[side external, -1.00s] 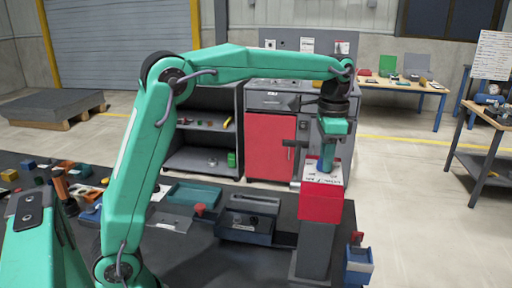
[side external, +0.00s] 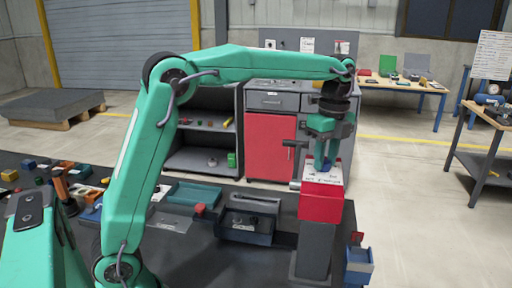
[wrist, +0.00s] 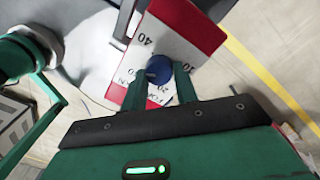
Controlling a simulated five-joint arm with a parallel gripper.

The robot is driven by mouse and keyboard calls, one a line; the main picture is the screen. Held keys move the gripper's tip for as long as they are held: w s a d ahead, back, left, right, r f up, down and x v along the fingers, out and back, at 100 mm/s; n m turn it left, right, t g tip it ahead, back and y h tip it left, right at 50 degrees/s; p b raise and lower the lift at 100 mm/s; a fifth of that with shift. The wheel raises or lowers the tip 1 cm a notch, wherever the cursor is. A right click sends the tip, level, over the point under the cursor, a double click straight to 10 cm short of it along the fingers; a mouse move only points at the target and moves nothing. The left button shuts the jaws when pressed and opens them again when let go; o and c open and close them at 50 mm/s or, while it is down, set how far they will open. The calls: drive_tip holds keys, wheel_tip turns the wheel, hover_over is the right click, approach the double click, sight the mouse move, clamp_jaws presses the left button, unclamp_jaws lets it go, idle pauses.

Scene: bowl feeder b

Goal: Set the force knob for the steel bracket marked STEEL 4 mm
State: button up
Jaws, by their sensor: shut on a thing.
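The blue force knob (wrist: 158,69) sits on a white dial face (wrist: 187,50) on top of a red box (side external: 320,207). The numbers 40 and 10 are readable in the wrist view; other marks are partly hidden by my fingers, and I cannot make out a pointer on the knob. My gripper (wrist: 160,82) is shut on the knob from above, one finger on each side. In the side view my gripper (side external: 324,160) stands upright over the dial. I cannot pick out a bracket marked STEEL 4 mm.
The red box stands on a grey column (side external: 314,250) at the bench edge. A small blue bin (side external: 358,262) hangs to its right. A dark tray (side external: 246,228) and a teal tray (side external: 193,195) lie to its left. A printed chart (side external: 491,55), too small to read, stands at the far right.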

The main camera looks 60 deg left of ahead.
sight(325, 162)
drive_tip(key=m, duration=0.6)
drive_tip(key=shift+s, duration=0.15)
drive_tip(key=m, duration=0.6)
drive_tip(key=shift+s+d, duration=0.1)
drive_tip(key=shift+s, duration=0.05)
drive_tip(key=o, duration=1)
drive_tip(key=shift+r, duration=0.15)
drive_tip(key=shift+r, duration=3.75)
